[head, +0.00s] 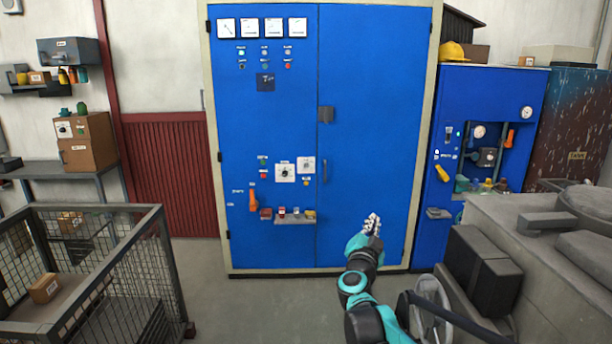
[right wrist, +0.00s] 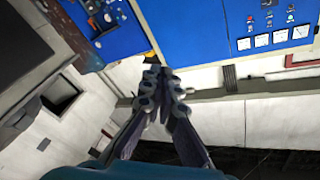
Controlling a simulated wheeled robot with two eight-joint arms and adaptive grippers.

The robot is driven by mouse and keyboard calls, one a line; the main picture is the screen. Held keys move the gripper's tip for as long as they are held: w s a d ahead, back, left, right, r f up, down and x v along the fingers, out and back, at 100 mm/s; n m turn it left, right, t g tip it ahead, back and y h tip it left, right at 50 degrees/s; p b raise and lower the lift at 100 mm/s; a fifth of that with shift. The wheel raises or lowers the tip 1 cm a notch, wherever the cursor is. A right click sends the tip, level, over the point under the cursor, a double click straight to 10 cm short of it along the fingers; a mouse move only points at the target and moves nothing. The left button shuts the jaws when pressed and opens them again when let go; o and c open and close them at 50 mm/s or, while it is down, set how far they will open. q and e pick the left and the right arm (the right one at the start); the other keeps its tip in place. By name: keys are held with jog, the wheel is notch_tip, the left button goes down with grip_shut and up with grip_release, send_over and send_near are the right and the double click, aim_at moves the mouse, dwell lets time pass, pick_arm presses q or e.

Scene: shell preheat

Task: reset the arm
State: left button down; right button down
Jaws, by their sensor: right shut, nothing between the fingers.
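My right arm rises from the bottom of the head view. Its gripper (head: 372,224) is shut and empty, held in front of the lower right door of the blue cabinet (head: 375,110). In the right wrist view the fingers of my right gripper (right wrist: 165,80) are together with nothing between them. That view is tilted and shows part of the blue cabinet (right wrist: 215,28) and the wall behind. My left gripper is in neither view.
A grey machine (head: 540,265) stands close at the right. A wire cage cart (head: 160,262) holding a small box (head: 44,288) stands at the left. A smaller blue panel (head: 480,90) with gauges is at the back right. The floor between is clear.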

jog(key=s+a+f+n+g+y, duration=0.1)
jog(key=s+a+n+y, duration=0.35)
jog(key=s, duration=0.35)
jog(key=s+a+f+n+g+y, duration=0.1)
jog(key=s+a+n+y, duration=0.2)
jog(key=s+n+y, duration=0.35)
jog(key=s+d+f+g+h, duration=0.2)
jog(key=s+d+f+g, duration=0.1)
jog(key=s+f, duration=0.7)
jog(key=s+d+f+g+h, duration=0.2)
jog(key=s+d+f+g, duration=0.2)
jog(key=s+f, duration=0.6)
jog(key=s+g, duration=0.1)
jog(key=s, duration=0.4)
jog(key=shift+f+g, duration=0.4)
jog(key=shift+d, duration=0.1)
